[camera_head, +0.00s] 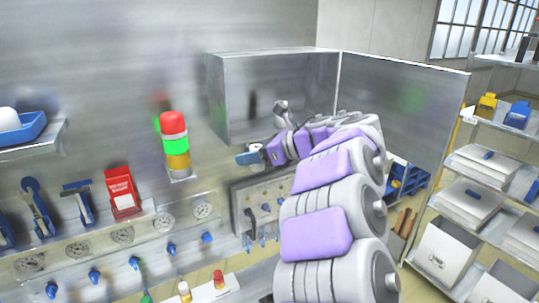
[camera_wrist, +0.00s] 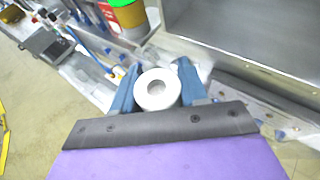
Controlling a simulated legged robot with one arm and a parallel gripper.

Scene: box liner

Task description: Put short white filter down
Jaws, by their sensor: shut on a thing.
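The short white filter (camera_wrist: 157,101) is a white ring with a round hole, seen end-on in the wrist view. It sits between the two blue fingers of my gripper (camera_wrist: 157,82), which are shut on it. In the head view my gripper (camera_head: 250,156) is in front of the lower left part of an open metal box (camera_head: 270,100). The filter is too small there to make out clearly. What lies directly under the filter is hidden in the wrist view.
The box's door (camera_head: 400,110) stands open to the right. A red, green and amber signal light (camera_head: 174,145) stands left of my gripper. A panel with knobs (camera_head: 262,208) is below it. Shelves with boxes (camera_head: 480,200) are at the right.

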